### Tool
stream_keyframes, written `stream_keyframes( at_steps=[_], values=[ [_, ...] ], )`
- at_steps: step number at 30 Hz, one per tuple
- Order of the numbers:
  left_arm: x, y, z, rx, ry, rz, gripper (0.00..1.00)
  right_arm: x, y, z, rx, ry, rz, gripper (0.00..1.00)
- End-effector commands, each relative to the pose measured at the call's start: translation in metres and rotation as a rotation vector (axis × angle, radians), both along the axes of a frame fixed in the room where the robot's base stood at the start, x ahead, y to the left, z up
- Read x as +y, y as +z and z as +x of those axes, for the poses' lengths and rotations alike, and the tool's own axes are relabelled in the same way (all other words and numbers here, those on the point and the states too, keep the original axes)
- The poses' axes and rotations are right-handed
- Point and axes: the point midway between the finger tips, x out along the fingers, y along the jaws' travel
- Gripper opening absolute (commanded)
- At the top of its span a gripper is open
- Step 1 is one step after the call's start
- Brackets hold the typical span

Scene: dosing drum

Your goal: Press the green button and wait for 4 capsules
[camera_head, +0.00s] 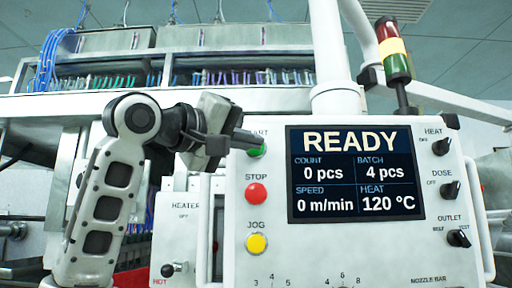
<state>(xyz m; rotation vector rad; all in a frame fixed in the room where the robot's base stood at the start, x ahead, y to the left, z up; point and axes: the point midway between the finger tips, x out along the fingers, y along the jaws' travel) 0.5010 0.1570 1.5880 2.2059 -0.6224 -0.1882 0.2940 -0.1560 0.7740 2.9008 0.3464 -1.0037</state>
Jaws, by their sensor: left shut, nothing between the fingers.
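The green button (258,151) sits at the top left of the white control panel (350,250), under a partly covered label. My left gripper (252,141) is shut and empty, with its tips at the upper edge of the button, hiding part of it. I cannot tell whether the tips touch it. The display (356,173) reads READY, count 0 pcs, batch 4 pcs, speed 0 m/min, heat 120 °C. No capsules are in view. My right gripper is not in view.
Below the green button are a red STOP button (257,193) and a yellow JOG button (257,243). Black knobs for heat (441,146), dose (449,190) and outlet (458,238) line the right side. A stack light (393,50) stands above, its yellow section bright.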

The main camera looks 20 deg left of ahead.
Motion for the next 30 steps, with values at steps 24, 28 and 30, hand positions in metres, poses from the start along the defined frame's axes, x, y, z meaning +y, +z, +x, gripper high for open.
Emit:
stream_keyframes(
  at_steps=[24,28,30],
  values=[
    [0.003,0.0,0.009,0.0,0.0,0.0,0.0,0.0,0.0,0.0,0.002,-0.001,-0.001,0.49],
    [0.003,0.0,0.01,0.0,0.0,-0.001,0.0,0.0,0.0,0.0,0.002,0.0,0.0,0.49],
    [0.003,0.0,0.011,0.0,0.0,-0.001,0.0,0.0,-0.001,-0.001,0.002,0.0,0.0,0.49]
  ],
)
